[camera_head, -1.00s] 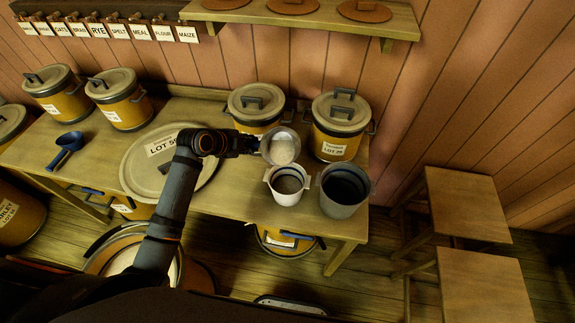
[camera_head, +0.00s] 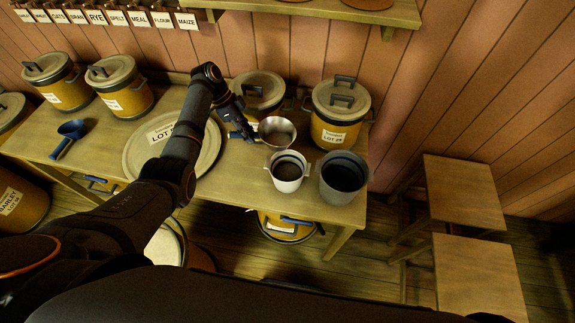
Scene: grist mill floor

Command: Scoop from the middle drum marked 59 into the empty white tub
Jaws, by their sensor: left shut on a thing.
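My left gripper (camera_head: 243,128) is shut on a metal scoop (camera_head: 278,132), with its round bowl just behind the white tub. The bowl faces up toward the camera and its inside looks brownish; I cannot tell whether anything is left in it. The white tub (camera_head: 288,183) with side handles stands upright on the bench; its inside looks dark. An open drum (camera_head: 165,246) with pale contents stands on the floor at lower left, partly hidden by my arm. A large round lid (camera_head: 140,158) marked "LOT 5", last digit unclear, lies on the bench. My right gripper is out of view.
A grey tub (camera_head: 343,187) stands close right of the white tub. Lidded drums (camera_head: 335,132) line the back of the bench (camera_head: 235,185). A blue scoop (camera_head: 68,137) lies at left. Two wooden stools (camera_head: 465,195) stand at right.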

